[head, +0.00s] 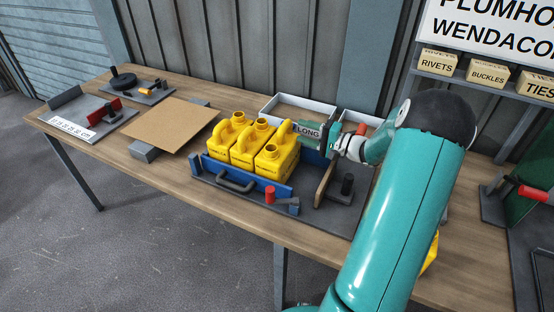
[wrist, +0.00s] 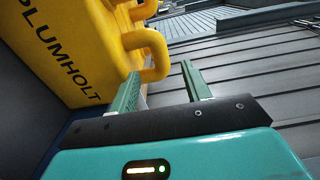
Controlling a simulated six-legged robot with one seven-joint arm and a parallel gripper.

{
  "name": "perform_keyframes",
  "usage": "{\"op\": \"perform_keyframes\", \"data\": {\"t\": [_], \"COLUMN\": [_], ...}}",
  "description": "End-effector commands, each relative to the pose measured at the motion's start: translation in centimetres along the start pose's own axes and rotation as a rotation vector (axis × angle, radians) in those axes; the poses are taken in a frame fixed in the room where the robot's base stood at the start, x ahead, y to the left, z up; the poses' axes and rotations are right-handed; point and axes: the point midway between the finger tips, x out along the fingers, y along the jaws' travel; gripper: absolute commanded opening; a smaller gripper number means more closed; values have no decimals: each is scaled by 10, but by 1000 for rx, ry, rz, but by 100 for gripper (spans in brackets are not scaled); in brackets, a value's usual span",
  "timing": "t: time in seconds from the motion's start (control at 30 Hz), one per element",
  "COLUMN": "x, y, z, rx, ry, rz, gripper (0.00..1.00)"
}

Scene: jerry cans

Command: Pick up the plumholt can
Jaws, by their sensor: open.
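A yellow can lettered PLUMHOLT (wrist: 75,50) fills the upper left of the wrist view, tilted in the picture. Its looped handle (wrist: 155,55) shows between the two finger lines of my gripper (wrist: 162,86), which is open. I cannot tell whether the fingers touch the handle. In the head view three yellow cans stand in a row, and my gripper (head: 322,138) is at the right side of the rightmost can (head: 277,157). The lettering on the cans is not readable there.
The cans stand in a blue-walled holder (head: 232,188) with a black handle. A wooden divider (head: 324,184) stands right of them. A white tray (head: 290,103) is behind. A brown board (head: 172,124) lies to the left on the wooden table (head: 150,180). My arm hides the table's right part.

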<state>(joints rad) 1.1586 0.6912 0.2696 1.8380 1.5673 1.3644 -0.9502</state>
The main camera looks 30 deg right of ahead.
Motion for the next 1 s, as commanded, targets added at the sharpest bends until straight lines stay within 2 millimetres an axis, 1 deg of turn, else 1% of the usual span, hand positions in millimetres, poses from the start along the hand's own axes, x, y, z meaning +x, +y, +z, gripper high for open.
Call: {"op": "perform_keyframes", "data": {"t": [0.03,0.1,0.27,0.5,0.57,0.67,0.83,0.97,1.0], "x": [8,15,25,61,68,73,73,73,72], "y": [0,0,0,0,0,0,-1,-1,-1], "z": [0,1,2,6,5,5,5,5,5], "rx": [0,0,0,0,0,0,0,0,0], "ry": [-2,-1,-3,-6,-6,-3,-3,-3,-3], "rz": [0,0,0,1,1,1,1,1,1], "gripper": [48,48,48,48,48,48,48,22,15]}}
